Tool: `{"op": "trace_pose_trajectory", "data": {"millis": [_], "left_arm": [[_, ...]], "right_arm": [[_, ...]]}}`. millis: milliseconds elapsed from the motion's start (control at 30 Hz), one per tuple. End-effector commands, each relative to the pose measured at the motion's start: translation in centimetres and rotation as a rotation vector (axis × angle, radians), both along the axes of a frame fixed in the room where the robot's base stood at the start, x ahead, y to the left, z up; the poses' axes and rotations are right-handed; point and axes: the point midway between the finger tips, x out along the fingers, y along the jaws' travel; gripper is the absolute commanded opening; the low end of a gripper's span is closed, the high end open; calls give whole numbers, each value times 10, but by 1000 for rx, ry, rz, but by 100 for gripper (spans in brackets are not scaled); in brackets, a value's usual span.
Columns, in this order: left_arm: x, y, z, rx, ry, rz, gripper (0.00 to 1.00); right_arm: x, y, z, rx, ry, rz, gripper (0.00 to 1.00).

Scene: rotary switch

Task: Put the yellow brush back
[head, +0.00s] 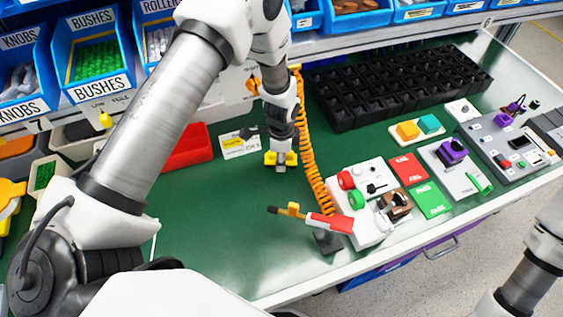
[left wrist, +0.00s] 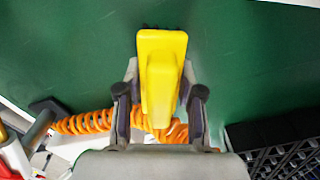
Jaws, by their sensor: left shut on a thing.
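The yellow brush (head: 281,159) is at the lower end of my left gripper (head: 280,148), above the green table near its middle. I cannot tell whether it touches the table. In the left wrist view, the yellow brush (left wrist: 161,75) sits between the two dark fingers of my left gripper (left wrist: 161,98), which is shut on it. The fingers hide part of its sides. My right gripper is not in view; only part of my right arm shows at the lower right of the head view.
A coiled orange cord (head: 313,150) hangs just right of my left gripper, down to a red power tool (head: 330,222). A white switch box (head: 368,193) stands to the right. A red bin (head: 190,148) and a printed card (head: 238,147) lie left. A black tray (head: 390,90) stands behind.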

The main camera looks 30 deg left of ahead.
Motion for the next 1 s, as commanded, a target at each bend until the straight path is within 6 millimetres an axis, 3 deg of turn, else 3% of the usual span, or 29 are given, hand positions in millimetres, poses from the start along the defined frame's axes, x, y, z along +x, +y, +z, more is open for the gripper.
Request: {"op": "trace_pose_trajectory", "data": {"millis": [200,567,600,633,1000], "left_arm": [[1,-1,-32,0,1,0,0],[1,-1,-40,0,0,1,0],[1,-1,-38,0,0,1,51],[1,0,-38,0,0,1,61],[1,0,-32,0,0,1,62]], "right_arm": [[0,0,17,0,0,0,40],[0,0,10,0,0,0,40],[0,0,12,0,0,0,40],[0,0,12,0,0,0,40],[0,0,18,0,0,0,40]]}}
